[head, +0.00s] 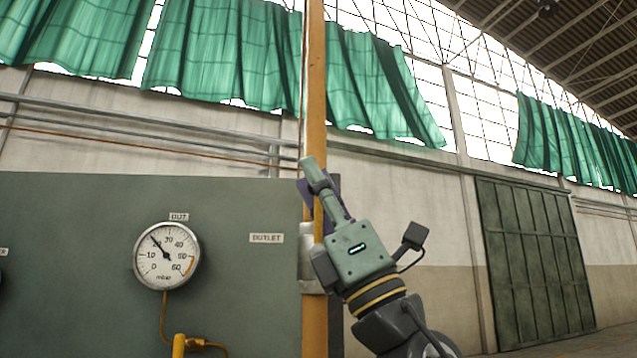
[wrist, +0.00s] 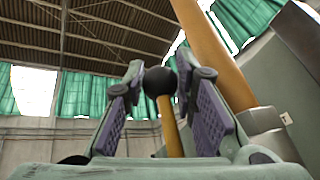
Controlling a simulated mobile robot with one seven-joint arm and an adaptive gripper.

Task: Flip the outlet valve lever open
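The lever shows in the wrist view as a yellow stem (wrist: 172,133) with a black ball knob (wrist: 160,81). It stands between the two purple-padded fingers of my gripper (wrist: 160,72). The fingers are apart, with visible gaps beside the stem; the knob sits close to both fingertips, and I cannot tell whether it touches either one. In the head view my gripper (head: 318,182) is raised in front of the orange post, right of the "OUTLET" label (head: 266,238).
A green-grey panel (head: 80,230) carries a round pressure gauge (head: 167,255) marked "OUT". A yellow pipe fitting (head: 179,345) is below it. The orange post (head: 317,60) stands close behind my gripper. Open space lies to the right, towards a green door (head: 535,260).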

